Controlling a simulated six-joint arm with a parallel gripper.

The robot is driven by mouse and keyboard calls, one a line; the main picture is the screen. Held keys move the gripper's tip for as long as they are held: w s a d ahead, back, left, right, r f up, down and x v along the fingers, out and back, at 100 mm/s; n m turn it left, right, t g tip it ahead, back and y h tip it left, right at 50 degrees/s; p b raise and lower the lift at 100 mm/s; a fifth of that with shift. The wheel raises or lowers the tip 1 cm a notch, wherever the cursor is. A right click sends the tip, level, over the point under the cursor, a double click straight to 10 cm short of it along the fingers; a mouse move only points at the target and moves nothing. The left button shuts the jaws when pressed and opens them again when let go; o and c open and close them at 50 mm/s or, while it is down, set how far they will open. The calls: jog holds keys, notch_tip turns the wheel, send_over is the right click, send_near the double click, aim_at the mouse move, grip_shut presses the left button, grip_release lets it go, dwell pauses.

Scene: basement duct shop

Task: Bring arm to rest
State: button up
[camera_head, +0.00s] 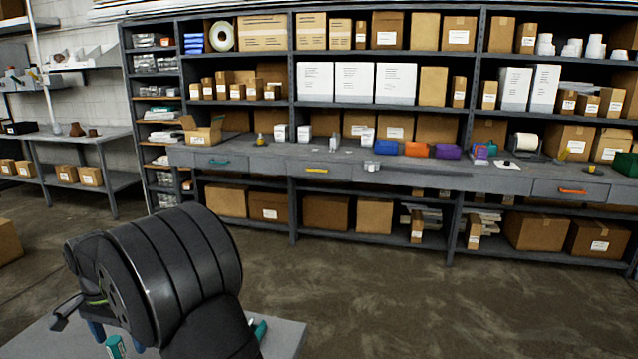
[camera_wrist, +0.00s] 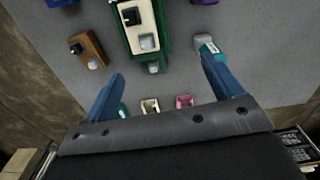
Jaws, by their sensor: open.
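In the wrist view my gripper (camera_wrist: 162,68) shows two blue fingers spread wide apart, with nothing held between them. It hangs over a grey tabletop (camera_wrist: 255,60) that carries several small items. A green and white piece (camera_wrist: 143,28) with a black knob lies beyond the fingertips, near the middle. A teal and grey item (camera_wrist: 206,44) is close by the right fingertip. A brown block (camera_wrist: 90,50) sits left of the left fingertip. In the head view my dark arm fills the lower left and hides most of the gripper and the grey tabletop (camera_head: 287,337).
Small cream (camera_wrist: 150,106) and pink (camera_wrist: 184,101) pieces lie close to my gripper's base in the wrist view. A long grey workbench (camera_head: 440,180) with shelves of cardboard boxes stands across the back. The concrete floor (camera_head: 420,290) between is clear.

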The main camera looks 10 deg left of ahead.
jog(key=a+n, duration=0.1)
jog(key=n, duration=0.1)
jog(key=s+a+n, duration=0.1)
jog(key=n, duration=0.1)
jog(key=s+a+n, duration=0.1)
jog(key=a+n, duration=0.1)
jog(key=shift+s+f, duration=0.15)
jog(key=shift+f, duration=0.2)
jog(key=o, duration=0.3)
jog(key=w+d+r+m, duration=0.2)
jog(key=d+r+m, duration=0.45)
jog(key=r, duration=0.35)
jog(key=shift+m, duration=0.25)
jog(key=f, duration=1)
jog(key=shift+s+a, duration=0.15)
jog(key=shift+a, duration=0.05)
jog(key=shift+r, duration=0.1)
